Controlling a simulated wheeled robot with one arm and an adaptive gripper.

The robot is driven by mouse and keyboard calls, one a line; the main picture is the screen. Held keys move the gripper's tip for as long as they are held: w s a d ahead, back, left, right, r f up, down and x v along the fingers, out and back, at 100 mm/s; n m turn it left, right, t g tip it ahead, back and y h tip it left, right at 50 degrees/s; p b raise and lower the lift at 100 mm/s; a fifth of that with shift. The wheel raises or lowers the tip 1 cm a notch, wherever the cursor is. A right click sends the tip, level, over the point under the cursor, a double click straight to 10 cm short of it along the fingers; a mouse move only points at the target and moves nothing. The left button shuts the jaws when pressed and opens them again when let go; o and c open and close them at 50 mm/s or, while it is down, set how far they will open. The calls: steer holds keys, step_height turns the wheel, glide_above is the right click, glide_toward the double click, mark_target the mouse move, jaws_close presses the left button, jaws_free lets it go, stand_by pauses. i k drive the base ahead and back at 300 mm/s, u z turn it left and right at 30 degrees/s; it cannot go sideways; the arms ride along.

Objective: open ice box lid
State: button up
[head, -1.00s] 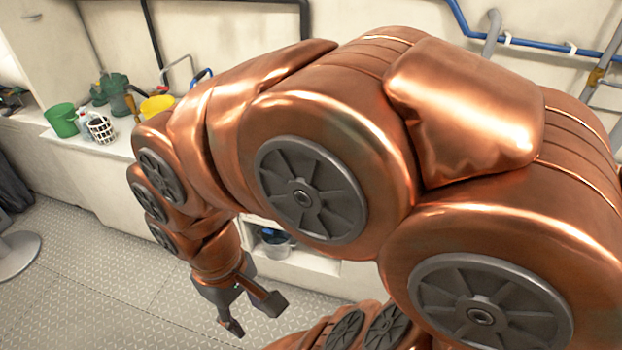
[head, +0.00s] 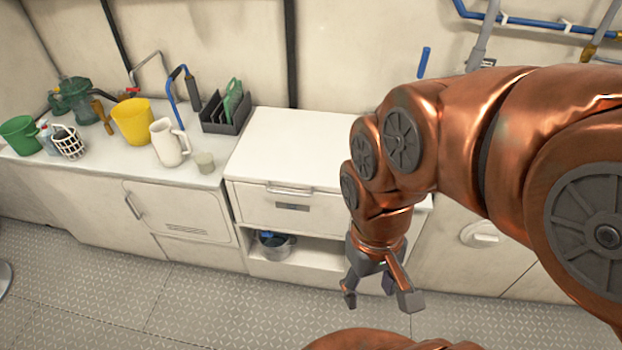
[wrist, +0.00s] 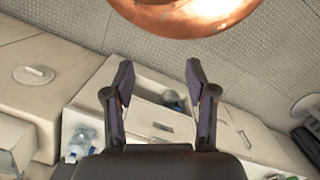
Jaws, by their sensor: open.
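A white box unit with a flat, lid-like top (head: 295,145) stands in the middle of the head view. A bar handle (head: 289,190) lies along its upper front edge, above a small dark plate. The top looks closed; I take it for the ice box lid, though no label confirms this. My gripper (head: 378,299) is open and empty. It hangs in front of the unit's right side, apart from it, pointing down. My arm hides the unit's right end.
A pot (head: 274,245) sits in the open shelf below. A round white cover (head: 480,235) is at right. The floor in front is clear.

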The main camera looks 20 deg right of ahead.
mark_target(306, 150)
steer(key=u, duration=1.55)
steer(key=k, duration=0.35)
steer(key=u, duration=0.4)
